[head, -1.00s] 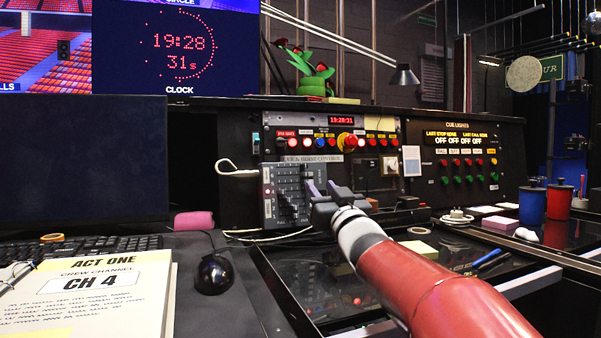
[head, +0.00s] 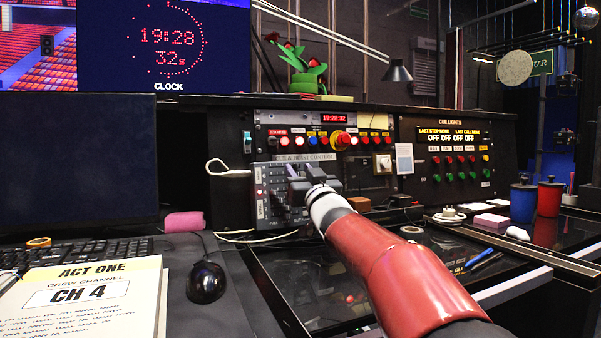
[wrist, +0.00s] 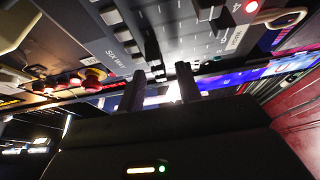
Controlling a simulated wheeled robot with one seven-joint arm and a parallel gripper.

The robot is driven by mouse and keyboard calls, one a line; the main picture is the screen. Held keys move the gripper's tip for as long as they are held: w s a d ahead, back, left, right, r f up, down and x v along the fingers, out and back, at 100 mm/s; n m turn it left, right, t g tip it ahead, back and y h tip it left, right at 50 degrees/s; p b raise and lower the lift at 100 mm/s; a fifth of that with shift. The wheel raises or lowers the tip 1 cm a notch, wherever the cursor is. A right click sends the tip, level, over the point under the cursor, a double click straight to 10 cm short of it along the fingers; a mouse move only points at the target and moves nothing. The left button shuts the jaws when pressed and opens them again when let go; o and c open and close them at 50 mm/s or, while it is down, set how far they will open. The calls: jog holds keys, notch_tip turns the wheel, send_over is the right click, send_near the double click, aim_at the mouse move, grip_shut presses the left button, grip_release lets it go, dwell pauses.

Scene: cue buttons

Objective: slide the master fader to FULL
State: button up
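The grey fader panel (head: 262,222) stands on the desk under the cue and hoist label in the head view, partly covered by my gripper. My gripper (head: 298,172) is at the panel's right part, its two fingers apart. In the wrist view the fingers of my gripper (wrist: 160,73) point at the panel (wrist: 120,55), with a clear gap and nothing gripped between them. I cannot tell which cap is the master fader, nor whether a finger touches one.
Above the panel is a row of lit buttons with a large red knob (head: 340,140). The cue lights board (head: 458,160) is to the right. A white cable (head: 225,170) loops at the panel's left. A black mouse (head: 207,282) and a binder (head: 85,300) lie in front.

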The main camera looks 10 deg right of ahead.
aim_at(268, 165)
jog(key=shift+c, duration=0.2)
grip_shut()
jog(key=a+b, duration=0.1)
jog(key=a, duration=0.2)
jog(key=s+a+b, duration=0.1)
jog(key=a+b, duration=0.1)
jog(key=a, duration=0.1)
jog(key=shift+s+f, duration=0.1)
jog(key=shift+a, duration=0.2)
jog(key=shift+o, duration=0.2)
grip_release()
jog(key=shift+s, duration=0.15)
